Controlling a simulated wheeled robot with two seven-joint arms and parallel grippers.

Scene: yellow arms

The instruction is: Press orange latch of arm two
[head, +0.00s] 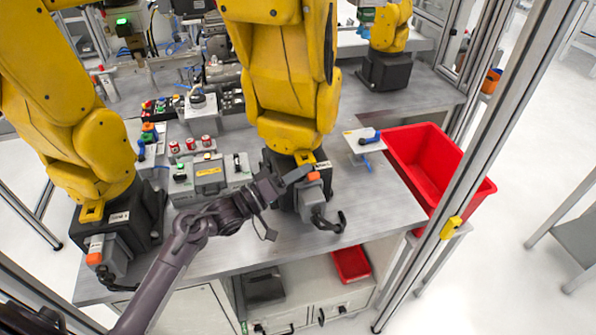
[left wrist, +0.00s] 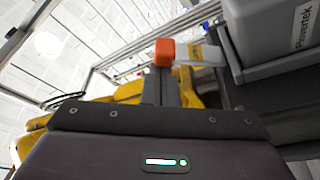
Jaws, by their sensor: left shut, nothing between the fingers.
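The middle yellow arm (head: 285,75) stands on a dark base with a grey connector box (head: 313,195) on its front. An orange latch (head: 313,176) sits on top of that box. My left gripper (head: 298,174) is shut and empty, its tip right beside the latch on the left. In the left wrist view the orange latch (left wrist: 164,52) shows just beyond the closed fingertips (left wrist: 162,72); I cannot tell whether they touch it. A second orange latch (head: 95,249) is on the left yellow arm's (head: 65,110) connector. My right gripper is not in view.
A grey case (head: 209,175) and red cans (head: 190,144) stand on the metal table (head: 370,215) left of the middle arm. A black cable hangs from its connector. A red bin (head: 445,165) is at the right, behind a metal frame post. The table right of the connector is mostly clear.

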